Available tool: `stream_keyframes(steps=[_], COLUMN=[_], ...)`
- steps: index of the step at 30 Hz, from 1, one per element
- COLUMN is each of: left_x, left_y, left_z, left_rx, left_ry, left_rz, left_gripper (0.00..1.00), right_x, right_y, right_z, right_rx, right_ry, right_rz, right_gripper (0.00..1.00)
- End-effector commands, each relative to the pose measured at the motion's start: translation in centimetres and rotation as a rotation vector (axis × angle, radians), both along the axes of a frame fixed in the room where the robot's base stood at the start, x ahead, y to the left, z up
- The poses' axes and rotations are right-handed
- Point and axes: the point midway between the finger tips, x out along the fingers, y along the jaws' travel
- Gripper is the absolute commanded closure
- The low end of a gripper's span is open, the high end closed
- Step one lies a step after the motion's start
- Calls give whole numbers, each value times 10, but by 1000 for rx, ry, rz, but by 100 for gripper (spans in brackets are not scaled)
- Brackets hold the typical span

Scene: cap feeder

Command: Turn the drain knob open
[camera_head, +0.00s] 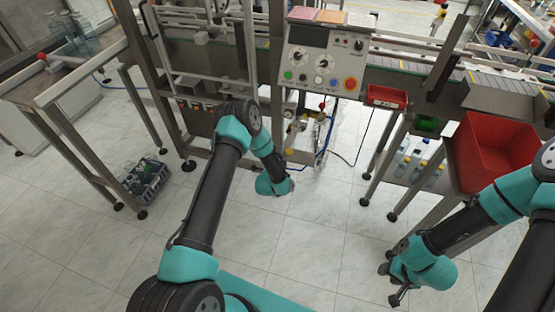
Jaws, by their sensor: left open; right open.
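The drain knob cannot be told for certain. A cluster of small fittings (301,126) sits low under the machine, below the control panel, with yellow parts, a small red knob (322,105) and blue tubing. My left gripper (291,184) is in front of and below this cluster, apart from it, mostly hidden behind its teal wrist. My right gripper (396,293) is at the lower right over the floor, open, empty and far from the fittings.
A control panel (322,60) with buttons and dials stands above the fittings. A red tray (386,97), a red bin (492,152) and a shelf of bottles (416,165) are at the right. A crate (146,179) stands on the left floor. The middle floor is clear.

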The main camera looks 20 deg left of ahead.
Motion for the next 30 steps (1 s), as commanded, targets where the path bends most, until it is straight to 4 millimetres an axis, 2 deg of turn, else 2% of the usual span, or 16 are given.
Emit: stream_keyframes(steps=[3,7,24,30], left_x=[-17,-27,-30,-38], left_y=[-2,-3,-3,-7], left_z=[0,1,1,-1], left_rx=[0,0,-3,-117], left_ry=[1,0,2,76], left_rz=[0,0,-1,-20], left_gripper=[48,48,48,48], right_x=[0,0,0,0], right_y=[0,0,0,0], right_z=[0,0,0,0], right_rx=[0,0,0,0], right_ry=[0,0,0,0], right_rz=[0,0,0,0], right_gripper=[57,57,57,57])
